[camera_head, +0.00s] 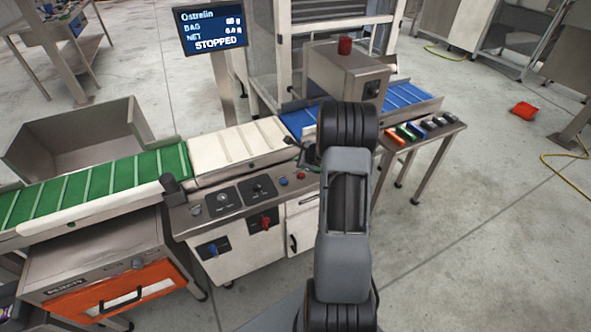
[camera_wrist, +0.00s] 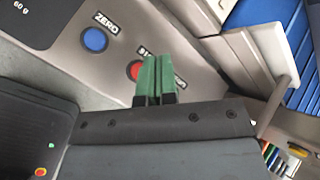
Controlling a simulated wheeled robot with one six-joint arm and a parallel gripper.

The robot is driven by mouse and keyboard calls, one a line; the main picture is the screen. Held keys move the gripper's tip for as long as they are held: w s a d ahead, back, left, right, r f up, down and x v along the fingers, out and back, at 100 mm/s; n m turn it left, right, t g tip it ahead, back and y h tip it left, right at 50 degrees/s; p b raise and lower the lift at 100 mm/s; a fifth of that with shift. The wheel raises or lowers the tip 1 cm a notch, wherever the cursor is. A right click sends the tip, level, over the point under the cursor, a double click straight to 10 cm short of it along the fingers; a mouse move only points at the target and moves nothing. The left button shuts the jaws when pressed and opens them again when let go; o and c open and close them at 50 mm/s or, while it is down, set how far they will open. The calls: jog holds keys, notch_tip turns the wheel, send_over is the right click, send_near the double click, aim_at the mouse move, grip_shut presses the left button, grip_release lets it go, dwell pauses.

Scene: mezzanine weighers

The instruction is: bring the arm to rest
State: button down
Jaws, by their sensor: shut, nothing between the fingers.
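My gripper (camera_wrist: 155,78) shows in the wrist view with its two green-tipped fingers side by side, shut and empty. The fingertips overlap the red button (camera_wrist: 135,70) in the picture; I cannot tell whether they touch it. The blue ZERO button (camera_wrist: 95,40) is to their left, apart from them. In the head view my arm reaches up the middle of the picture, over the right end of the control panel (camera_head: 236,199).
A screen (camera_head: 211,31) reads STOPPED. Green (camera_head: 110,185), white (camera_head: 240,150) and blue (camera_head: 410,95) belts form a line. A small table (camera_head: 440,135) with coloured items stands right of my arm. An orange-fronted rejects box (camera_head: 118,298) is lower left.

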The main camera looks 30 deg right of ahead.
jog(key=shift+s+a+n, duration=0.1)
jog(key=shift+a+n, duration=0.25)
jog(key=shift+n, duration=0.05)
jog(key=s+a+n, duration=0.1)
jog(key=s+a+f+n+g+y, duration=0.1)
jog(key=s+a+n+y, duration=0.1)
jog(key=shift+s+a+f+g, duration=0.15)
jog(key=shift+a+f+g, duration=0.1)
jog(key=shift+a+g, duration=0.15)
jog(key=s+a+r+n+g+h+p, duration=0.2)
jog(key=s+a+r+n+g+p, duration=0.1)
jog(key=s+a+r+n, duration=1.8)
notch_tip(320, 180, up, 3)
jog(key=shift+s+a+f+n+g+h+p, duration=0.2)
jog(key=shift+a+n+g+h+p, duration=0.15)
jog(key=shift+n+p, duration=0.3)
